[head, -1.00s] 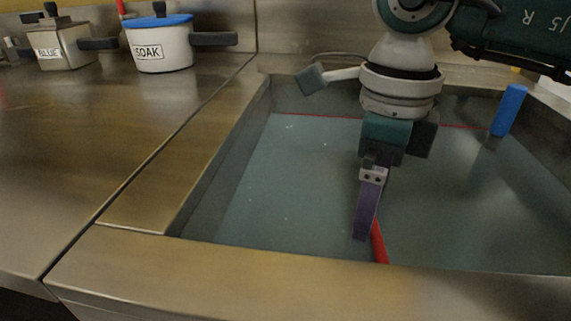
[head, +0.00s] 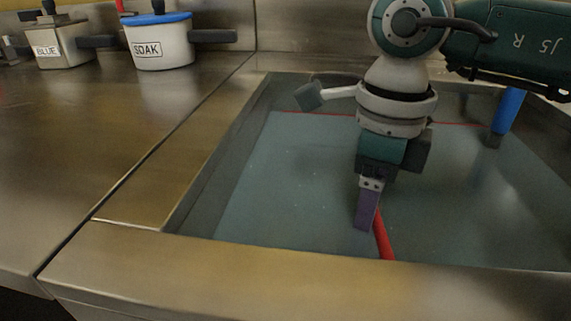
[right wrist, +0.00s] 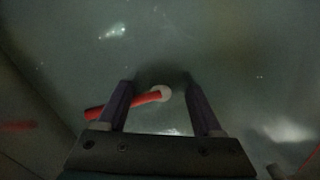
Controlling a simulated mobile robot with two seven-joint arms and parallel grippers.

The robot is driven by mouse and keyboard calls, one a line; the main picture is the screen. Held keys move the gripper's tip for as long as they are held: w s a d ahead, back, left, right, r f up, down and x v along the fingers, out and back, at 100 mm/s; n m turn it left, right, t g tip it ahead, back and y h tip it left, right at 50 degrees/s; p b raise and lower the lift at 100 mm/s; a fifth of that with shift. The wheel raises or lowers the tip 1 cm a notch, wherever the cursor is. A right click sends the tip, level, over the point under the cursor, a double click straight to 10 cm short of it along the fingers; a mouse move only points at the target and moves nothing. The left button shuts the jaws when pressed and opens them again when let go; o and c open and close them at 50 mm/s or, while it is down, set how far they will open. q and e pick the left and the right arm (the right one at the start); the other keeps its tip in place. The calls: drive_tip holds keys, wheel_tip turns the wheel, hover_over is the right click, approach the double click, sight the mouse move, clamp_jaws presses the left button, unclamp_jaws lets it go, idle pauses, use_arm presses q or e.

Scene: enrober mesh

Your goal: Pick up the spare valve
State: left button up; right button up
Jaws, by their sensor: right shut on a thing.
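The spare valve shows in the head view as a red lever (head: 384,240) beside my right fingertips, near the front wall of the basin. In the right wrist view its red lever (right wrist: 140,101) and pale round end (right wrist: 162,93) lie between the two purple fingers. My right gripper (head: 366,222) points down into the basin and is shut on the valve; it also shows in the right wrist view (right wrist: 160,92). The valve's lower part is hidden, and I cannot tell whether it touches the basin floor. My left gripper is not in view.
The sunken basin (head: 270,180) has steel walls and a raised front rim (head: 300,275). A blue handle (head: 507,112) stands at its right. A white pot labelled SOAK (head: 160,50) and a metal pot labelled BLUE (head: 62,48) stand back left.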

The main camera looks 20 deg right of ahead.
clamp_jaws()
drive_tip(key=shift+r, duration=0.1)
idle(0.4)
